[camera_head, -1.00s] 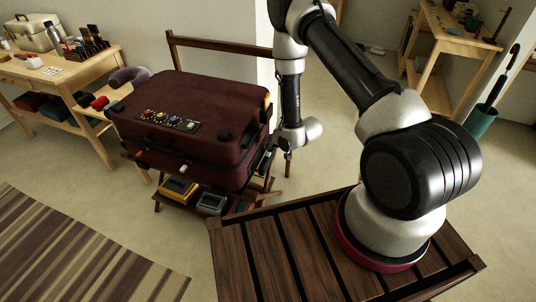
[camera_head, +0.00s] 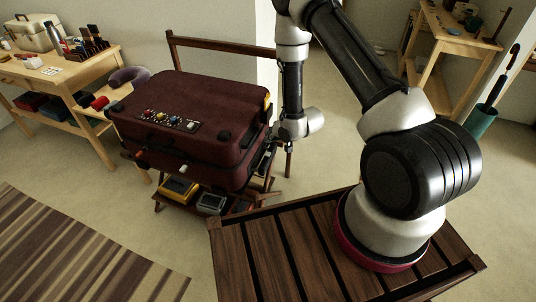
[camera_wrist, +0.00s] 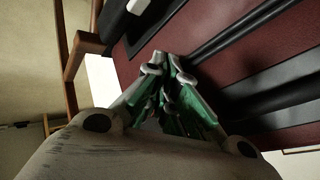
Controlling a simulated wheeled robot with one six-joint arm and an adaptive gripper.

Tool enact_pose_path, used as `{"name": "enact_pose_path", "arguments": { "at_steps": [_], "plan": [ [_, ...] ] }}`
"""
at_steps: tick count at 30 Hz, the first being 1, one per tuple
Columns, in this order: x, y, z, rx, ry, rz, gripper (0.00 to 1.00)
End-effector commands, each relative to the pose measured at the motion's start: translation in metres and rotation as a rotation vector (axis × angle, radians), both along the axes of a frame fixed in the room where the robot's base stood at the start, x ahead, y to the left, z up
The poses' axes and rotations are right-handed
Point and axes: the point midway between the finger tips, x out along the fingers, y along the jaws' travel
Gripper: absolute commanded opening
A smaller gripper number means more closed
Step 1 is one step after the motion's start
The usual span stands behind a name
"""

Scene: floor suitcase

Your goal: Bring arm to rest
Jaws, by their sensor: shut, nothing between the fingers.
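My gripper shows in the wrist view (camera_wrist: 165,85), its green-and-grey fingers drawn together with nothing between them. In the wrist view it is close to the side of the dark red suitcase (camera_wrist: 255,40); I cannot tell whether it touches. In the head view the suitcase (camera_head: 195,95) lies closed on a wooden rack (camera_head: 222,44). My arm hangs down just right of the suitcase, and the fingers are largely hidden there.
A yellow case (camera_head: 178,190) and a grey case (camera_head: 211,203) sit on the rack's lower shelf. A wooden workbench (camera_head: 75,62) with tools stands at the left. A teal umbrella bin (camera_head: 480,120) stands at the right. A striped rug (camera_head: 80,260) lies front left.

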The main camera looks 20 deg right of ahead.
Motion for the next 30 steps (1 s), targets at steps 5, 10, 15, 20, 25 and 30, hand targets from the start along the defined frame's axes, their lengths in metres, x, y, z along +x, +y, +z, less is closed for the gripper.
{"name": "enact_pose_path", "arguments": {
  "at_steps": [5, 10, 15, 20, 25, 30],
  "plan": [
    [0.000, 0.000, 0.000, 0.000, 0.000, 0.000, 0.00],
    [-0.007, -0.003, -0.008, -0.048, 0.024, 0.035, 0.00],
    [-0.055, -0.027, -0.042, -0.214, 0.219, 0.118, 0.00],
    [-0.112, -0.057, -0.045, -0.365, 0.440, 0.203, 0.00],
    [-0.146, -0.085, 0.011, -0.479, 0.606, 0.277, 0.00],
    [-0.173, -0.106, 0.095, -0.539, 0.718, 0.323, 0.00]
  ]
}}
